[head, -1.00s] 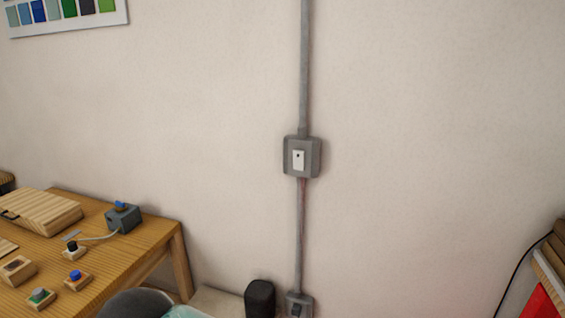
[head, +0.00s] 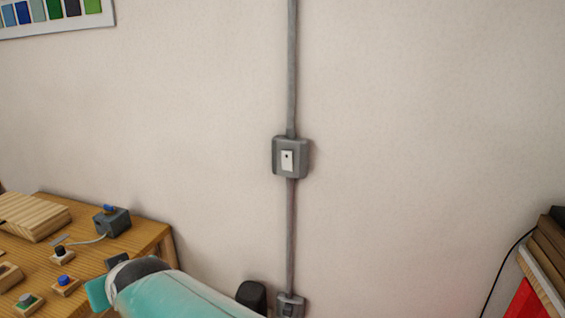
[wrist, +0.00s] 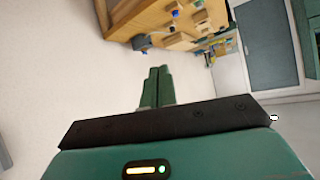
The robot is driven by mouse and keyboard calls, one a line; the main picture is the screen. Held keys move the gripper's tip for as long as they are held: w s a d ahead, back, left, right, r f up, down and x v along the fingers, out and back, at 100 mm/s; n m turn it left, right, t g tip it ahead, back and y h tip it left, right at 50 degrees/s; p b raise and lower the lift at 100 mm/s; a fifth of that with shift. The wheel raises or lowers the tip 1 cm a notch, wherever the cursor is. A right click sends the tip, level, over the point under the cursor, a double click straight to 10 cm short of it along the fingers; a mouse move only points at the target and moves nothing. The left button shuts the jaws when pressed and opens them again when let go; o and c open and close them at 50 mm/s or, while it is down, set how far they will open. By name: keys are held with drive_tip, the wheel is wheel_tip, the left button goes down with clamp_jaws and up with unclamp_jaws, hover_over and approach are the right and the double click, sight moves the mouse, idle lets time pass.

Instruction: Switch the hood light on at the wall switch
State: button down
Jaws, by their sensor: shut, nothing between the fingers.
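The wall switch is a grey box with a white rocker (head: 287,160) on the pale wall, near the middle of the head view. The rocker carries a small dark mark. A grey conduit runs up and down from the box. My gripper (wrist: 158,72) shows in the wrist view with its two green fingers together and nothing between them. It is apart from the switch, which I cannot make out in the wrist view. In the head view a teal part of my arm shows at the bottom, below and left of the switch; the fingertips are not visible there.
A wooden table (head: 140,240) with small blocks and a grey box with a blue knob (head: 112,221) stands at the left. A second grey box (head: 291,305) sits lower on the conduit, beside a dark object (head: 251,296). The wall around the switch is clear.

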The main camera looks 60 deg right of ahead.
sight(287, 155)
drive_tip(key=d+r+m+t+h, duration=0.15)
drive_tip(key=d+m+h, duration=0.3)
drive_tip(key=d, duration=0.75)
drive_tip(key=s+d+r+m+g+h, duration=0.2)
drive_tip(key=s+d+m+g+h, duration=0.2)
drive_tip(key=d, duration=0.6)
drive_tip(key=s+d+r+m+g+h, duration=0.2)
drive_tip(key=s+d+m+g+h, duration=0.2)
drive_tip(key=s+d+h, duration=0.4)
drive_tip(key=s+d+g, duration=0.1)
drive_tip(key=s+d, duration=0.1)
drive_tip(key=shift+d+r+g, duration=0.15)
drive_tip(key=shift+d+g, duration=0.15)
drive_tip(key=shift+g, duration=0.05)
drive_tip(key=x, duration=1.4)
drive_tip(key=shift+r, duration=0.15)
